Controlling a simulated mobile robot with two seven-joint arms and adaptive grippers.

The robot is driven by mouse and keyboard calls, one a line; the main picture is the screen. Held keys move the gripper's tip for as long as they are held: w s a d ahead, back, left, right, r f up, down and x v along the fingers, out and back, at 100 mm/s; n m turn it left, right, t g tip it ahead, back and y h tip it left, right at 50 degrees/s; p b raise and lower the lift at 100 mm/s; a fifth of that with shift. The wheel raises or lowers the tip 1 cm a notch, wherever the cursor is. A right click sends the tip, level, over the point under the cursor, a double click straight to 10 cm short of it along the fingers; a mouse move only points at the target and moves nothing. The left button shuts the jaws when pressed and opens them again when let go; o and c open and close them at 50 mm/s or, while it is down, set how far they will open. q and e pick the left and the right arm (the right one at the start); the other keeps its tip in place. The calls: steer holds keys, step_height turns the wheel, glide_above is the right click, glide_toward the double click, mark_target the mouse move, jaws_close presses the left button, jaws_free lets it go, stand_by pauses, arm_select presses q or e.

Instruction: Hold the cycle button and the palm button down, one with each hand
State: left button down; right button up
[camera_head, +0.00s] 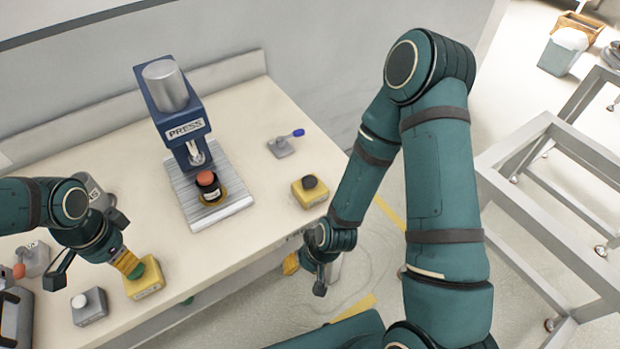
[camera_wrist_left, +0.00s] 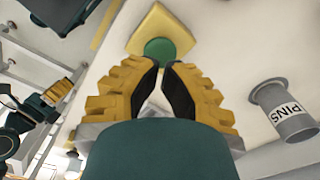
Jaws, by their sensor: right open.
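A yellow box with a green button (camera_head: 137,270) sits near the table's front edge, and the green button shows in the left wrist view (camera_wrist_left: 160,50). My left gripper (camera_head: 131,266) has its fingertips together and points down at this button. I cannot tell whether the tips touch it or press it. A second yellow box with a dark round button (camera_head: 309,183) sits at the table's right end, with nothing on it. My right gripper (camera_head: 303,265) is open, below and in front of that box, beyond the table edge and apart from it. Its fingers are partly hidden.
A blue press (camera_head: 176,110) stands mid-table over a grey plate holding a red-topped part (camera_head: 208,186). A blue-handled lever (camera_head: 283,145) is behind. A grey box with a white button (camera_head: 89,306) is near my left gripper. A PINS can (camera_wrist_left: 285,110) stands close. Metal frames are right.

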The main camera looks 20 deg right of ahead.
arm_select(q)
steer(key=shift+f+b, duration=1.05)
steer(key=shift+f, duration=0.5)
